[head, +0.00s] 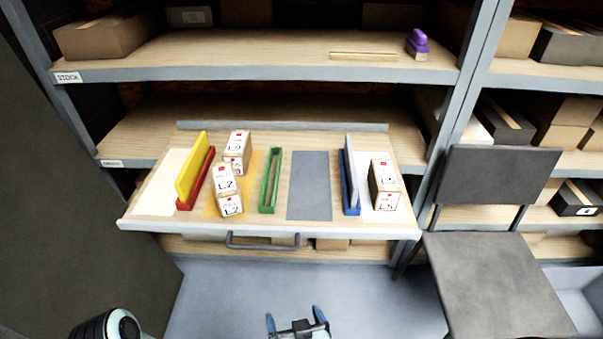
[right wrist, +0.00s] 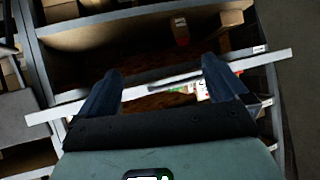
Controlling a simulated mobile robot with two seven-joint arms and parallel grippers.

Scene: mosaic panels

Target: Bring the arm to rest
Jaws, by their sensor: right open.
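My right gripper (head: 295,319) is at the bottom of the head view, low in front of the pulled-out tray (head: 270,227). Its blue fingers are apart with nothing between them. In the right wrist view the open fingers (right wrist: 161,82) point at the shelving, and the tray's pale edge crosses behind them. A dark rounded part of my arm (head: 105,324) shows at the bottom left of the head view. My left gripper is not in view.
The tray holds a red holder (head: 203,180) with a yellow panel (head: 190,168), a green holder (head: 270,181), a blue holder (head: 348,185) with a pale panel, and labelled boxes (head: 383,184). A chair (head: 490,270) stands right. The floor (head: 230,300) before the tray is clear.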

